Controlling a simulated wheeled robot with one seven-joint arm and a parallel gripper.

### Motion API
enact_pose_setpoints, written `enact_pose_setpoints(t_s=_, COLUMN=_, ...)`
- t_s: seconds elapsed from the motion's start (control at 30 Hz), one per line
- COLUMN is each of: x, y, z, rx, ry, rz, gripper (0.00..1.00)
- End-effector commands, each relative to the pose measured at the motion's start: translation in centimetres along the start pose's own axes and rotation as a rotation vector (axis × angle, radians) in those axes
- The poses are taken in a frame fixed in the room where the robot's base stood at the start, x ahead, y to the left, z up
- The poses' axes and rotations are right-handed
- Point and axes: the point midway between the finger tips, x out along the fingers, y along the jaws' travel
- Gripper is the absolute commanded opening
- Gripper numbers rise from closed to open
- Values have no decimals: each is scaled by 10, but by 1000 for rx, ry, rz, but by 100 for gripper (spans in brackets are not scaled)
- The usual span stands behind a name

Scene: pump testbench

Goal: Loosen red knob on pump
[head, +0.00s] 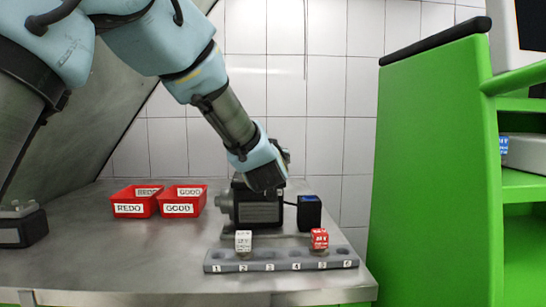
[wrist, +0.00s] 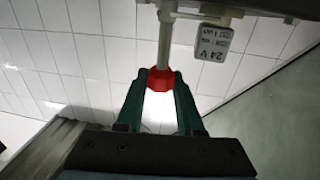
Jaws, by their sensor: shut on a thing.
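The red knob (wrist: 160,80) shows in the wrist view at the end of a light grey pipe. My gripper (wrist: 161,88) has its two green-tipped fingers on either side of the knob and is shut on it. In the head view the pump (head: 257,207) stands on the metal bench. My gripper is above and behind it there, its fingers and the knob hidden by my arm's end.
A grey numbered rack (head: 282,262) at the bench front holds a white block (head: 243,241) and a red block (head: 319,238). Two red bins, REDO (head: 128,209) and GOOD (head: 178,209), stand left. A black box (head: 309,213) is right of the pump. A green cabinet (head: 430,180) bounds the right.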

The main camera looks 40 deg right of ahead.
Motion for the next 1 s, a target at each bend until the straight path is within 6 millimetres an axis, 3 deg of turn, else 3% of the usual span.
enact_pose_setpoints(t_s=0.7, x=1, y=2, z=-3, rx=-2, ry=-3, rz=-649, gripper=0)
enact_pose_setpoints(t_s=1.0, x=1, y=1, z=-2, rx=-3, ry=0, rz=-836, gripper=0)
